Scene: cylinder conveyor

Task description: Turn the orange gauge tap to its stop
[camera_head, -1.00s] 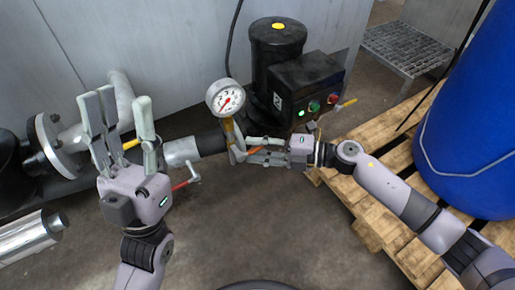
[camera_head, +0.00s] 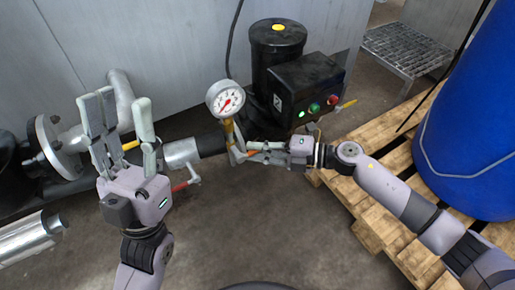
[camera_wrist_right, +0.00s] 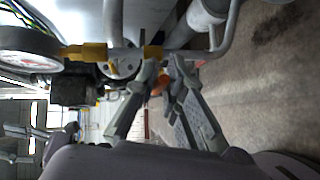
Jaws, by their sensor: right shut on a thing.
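The orange gauge tap (camera_head: 251,153) sits on the stem below the white round gauge (camera_head: 225,99). My right gripper (camera_head: 252,152) is at it from the right, its fingers shut around the orange handle. In the right wrist view, a bit of the orange handle (camera_wrist_right: 158,83) shows between the fingertips (camera_wrist_right: 165,70), below the yellow fitting; most of it is hidden by the fingers. The gauge (camera_wrist_right: 25,45) shows there at the left edge. My left gripper (camera_head: 122,110) is open and empty at the left, its fingers pointing up in front of the pipework.
A pipe with a red-handled lever (camera_head: 187,183) runs left of the gauge. A black motor (camera_head: 277,60) and control box (camera_head: 305,85) with buttons stand behind. A wooden pallet (camera_head: 375,150) with a blue drum (camera_head: 470,120) is at the right. The floor in front is clear.

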